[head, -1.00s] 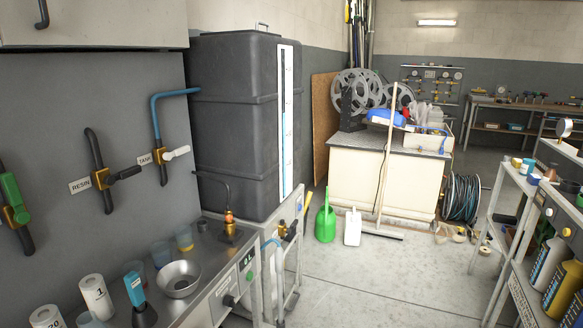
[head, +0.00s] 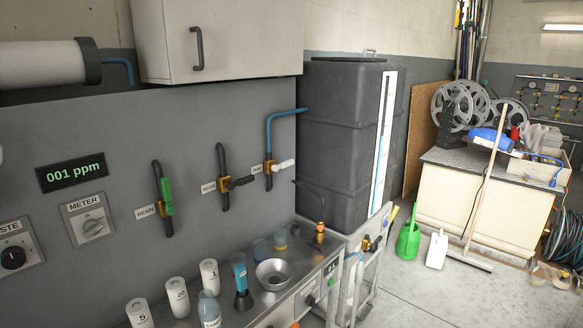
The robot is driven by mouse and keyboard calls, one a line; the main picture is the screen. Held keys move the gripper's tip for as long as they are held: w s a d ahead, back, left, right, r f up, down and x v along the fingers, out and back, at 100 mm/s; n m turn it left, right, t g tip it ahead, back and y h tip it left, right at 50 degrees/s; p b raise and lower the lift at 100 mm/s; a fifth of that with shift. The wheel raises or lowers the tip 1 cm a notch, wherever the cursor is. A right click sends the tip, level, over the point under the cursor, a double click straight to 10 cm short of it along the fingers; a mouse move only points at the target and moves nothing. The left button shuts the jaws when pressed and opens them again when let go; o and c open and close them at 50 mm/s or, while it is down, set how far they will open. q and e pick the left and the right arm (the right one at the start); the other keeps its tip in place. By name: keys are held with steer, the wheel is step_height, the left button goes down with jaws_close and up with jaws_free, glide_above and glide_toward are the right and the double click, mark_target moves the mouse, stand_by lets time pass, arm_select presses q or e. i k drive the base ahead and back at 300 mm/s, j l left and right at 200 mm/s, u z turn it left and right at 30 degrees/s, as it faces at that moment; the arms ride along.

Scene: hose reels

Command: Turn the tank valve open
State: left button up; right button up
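The tank valve (head: 280,166) is a brass body with a white lever on the grey wall panel, beside a small label that read TANK in the earlier frame. Its lever points right, roughly level, across the upright pipe. A blue pipe (head: 283,113) runs up from it and over to the large dark grey tank (head: 340,135), which has a white level strip (head: 383,135) with blue markings on its front. Neither of my grippers is in view.
Left of the tank valve are a black-levered valve (head: 232,184) and a green-handled valve (head: 166,195), its handle along its pipe. Below, a metal counter (head: 262,305) holds cups, bottles and a steel bowl (head: 273,275). A wall cabinet (head: 225,40) overhangs.

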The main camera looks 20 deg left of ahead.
mark_target(285, 164)
steer(key=z, duration=0.2)
steer(key=i+l+z, duration=0.1)
steer(key=i+z, duration=0.4)
steer(key=i, duration=3.45)
steer(key=i+u, duration=0.2)
steer(key=u, duration=0.2)
steer(key=i+l+u, duration=0.1)
steer(key=u, duration=0.3)
steer(key=i+l+u, duration=0.15)
steer(key=i+u, duration=0.15)
steer(key=u, duration=1.9)
